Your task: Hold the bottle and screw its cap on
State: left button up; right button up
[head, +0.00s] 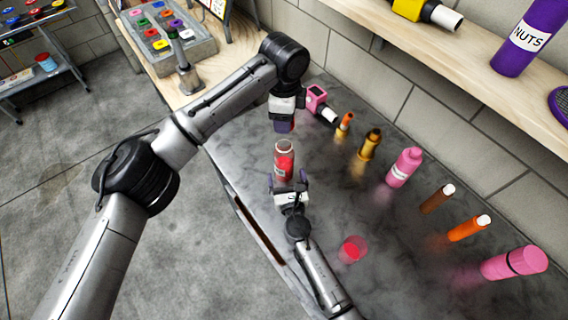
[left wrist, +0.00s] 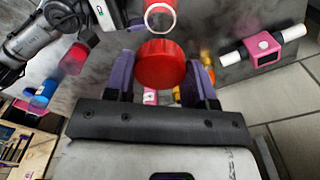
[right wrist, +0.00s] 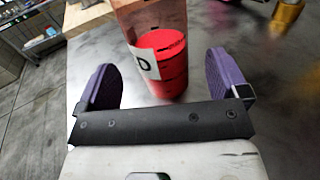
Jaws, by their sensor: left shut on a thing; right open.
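The bottle (head: 284,163) is clear with red contents and a white label, and stands upright on the grey table. Its open round mouth (left wrist: 160,17) shows in the left wrist view. My left gripper (head: 284,127) is above and behind the bottle, pointing down. In the left wrist view it is shut on the red cap (left wrist: 160,64), which is apart from the mouth. The cap is hidden in the head view. My right gripper (head: 288,184) is low at the bottle's near side. In the right wrist view its fingers are open, with the bottle (right wrist: 155,55) between and beyond them.
A red cup-like object (head: 352,249) stands on the table to the right. Several bottles, including a pink one (head: 404,167) and an orange one (head: 468,229), line the back. A shelf (head: 480,75) runs above; a grey tray (head: 190,62) is at upper left.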

aim_at(284, 141)
jog(key=shift+w+a, duration=0.2)
jog(key=shift+w, duration=0.95)
jog(key=shift+w+a, duration=0.2)
jog(key=shift+w, duration=0.95)
jog(key=c, duration=1.4)
pick_arm(q)
jog(key=shift+f, duration=2.55)
pick_arm(e)
jog(key=shift+o, duration=0.2)
pick_arm(q)
jog(key=shift+f, duration=0.15)
jog(key=shift+f, duration=0.7)
jog(key=shift+f, duration=0.55)
